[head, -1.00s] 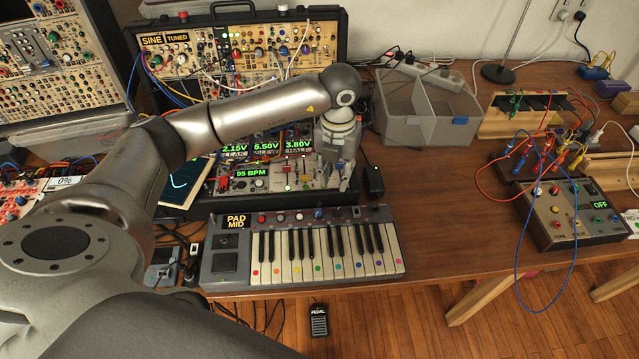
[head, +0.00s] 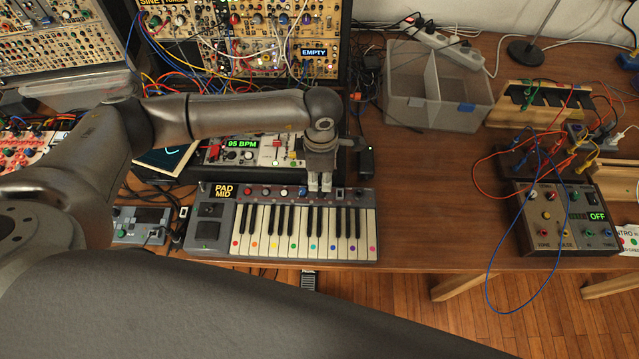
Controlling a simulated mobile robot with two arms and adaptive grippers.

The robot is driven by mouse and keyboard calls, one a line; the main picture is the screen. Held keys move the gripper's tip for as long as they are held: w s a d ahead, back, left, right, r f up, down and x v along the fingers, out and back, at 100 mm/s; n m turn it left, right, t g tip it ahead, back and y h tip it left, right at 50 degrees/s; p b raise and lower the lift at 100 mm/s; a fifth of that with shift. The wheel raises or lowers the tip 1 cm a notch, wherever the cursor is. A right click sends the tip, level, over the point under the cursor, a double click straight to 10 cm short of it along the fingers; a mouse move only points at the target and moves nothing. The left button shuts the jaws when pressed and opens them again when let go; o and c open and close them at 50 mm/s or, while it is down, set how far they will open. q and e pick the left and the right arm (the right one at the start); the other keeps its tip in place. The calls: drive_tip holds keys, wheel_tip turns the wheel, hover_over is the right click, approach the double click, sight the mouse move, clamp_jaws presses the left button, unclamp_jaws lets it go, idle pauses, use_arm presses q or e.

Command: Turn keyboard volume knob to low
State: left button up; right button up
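The keyboard (head: 209,229) lies near the table's front edge, with a row of small knobs along its top panel. Its display (head: 226,191) reads PAD MID. A blue knob (head: 303,192) sits just left of my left gripper (head: 320,187). The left gripper points down, with its fingertips at the right part of the knob row. The fingers are close together and hide the panel behind them. I cannot tell whether they grip a knob there. No volume label is readable. My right gripper is not in view.
Behind the keyboard stand a box reading 95 BPM (head: 240,145) and a tall module rack with patch cables. A clear bin (head: 430,115) stands at the back. A box reading OFF (head: 555,235) is at the right. The table right of the keyboard is clear.

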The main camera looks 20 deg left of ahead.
sight(321, 191)
use_arm(q)
wheel_tip(321, 191, down, 6)
drive_tip(key=shift+f+p, duration=0.1)
drive_tip(key=shift+p, duration=0.4)
drive_tip(key=shift+f, duration=0.15)
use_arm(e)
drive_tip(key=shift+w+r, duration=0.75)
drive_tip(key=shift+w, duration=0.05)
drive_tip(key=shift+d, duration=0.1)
use_arm(q)
drive_tip(key=shift+w, duration=0.1)
clamp_jaws()
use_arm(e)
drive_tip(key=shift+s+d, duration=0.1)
